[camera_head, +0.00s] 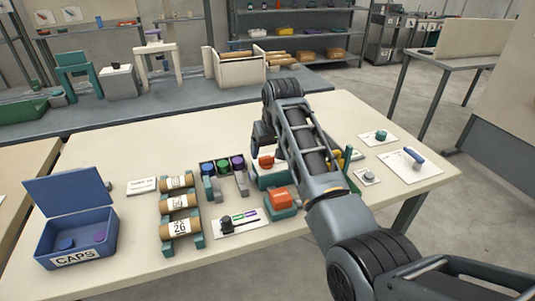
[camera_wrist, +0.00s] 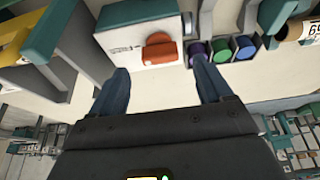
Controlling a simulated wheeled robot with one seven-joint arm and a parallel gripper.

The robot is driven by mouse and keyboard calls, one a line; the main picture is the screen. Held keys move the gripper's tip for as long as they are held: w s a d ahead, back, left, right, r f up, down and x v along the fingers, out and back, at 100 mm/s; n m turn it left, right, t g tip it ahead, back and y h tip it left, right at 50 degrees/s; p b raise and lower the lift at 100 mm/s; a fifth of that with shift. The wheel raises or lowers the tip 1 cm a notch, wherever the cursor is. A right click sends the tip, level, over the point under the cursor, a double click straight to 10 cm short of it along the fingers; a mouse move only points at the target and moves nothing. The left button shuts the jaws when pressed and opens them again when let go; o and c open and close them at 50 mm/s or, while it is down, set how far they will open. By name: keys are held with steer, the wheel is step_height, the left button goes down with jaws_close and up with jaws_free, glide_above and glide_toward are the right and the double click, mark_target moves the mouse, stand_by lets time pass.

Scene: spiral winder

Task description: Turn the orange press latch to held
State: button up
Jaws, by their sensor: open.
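The orange press latch (camera_wrist: 158,48) is an orange knob on the white face of a box (camera_wrist: 130,28) with a printed label beside it. In the head view the orange latch (camera_head: 266,162) shows on its white-and-teal box just left of my arm. My gripper (camera_wrist: 158,68) is open and empty, its two blue-grey fingers spread either side of the latch in the wrist view. I see no contact, and the depth gap is hard to tell. In the head view my arm hides the fingertips. I cannot tell the latch's exact setting.
A second orange block (camera_head: 280,199) on a teal base stands nearer the front. Blue, green and purple cups (camera_head: 223,165) stand left of the latch. Labelled rolls (camera_head: 178,204) and a blue CAPS box (camera_head: 75,240) are further left. The table's back left is clear.

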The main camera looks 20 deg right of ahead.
mark_target(267, 157)
steer(key=shift+x, duration=2.15)
steer(key=c, duration=1)
steer(key=shift+c, duration=0.2)
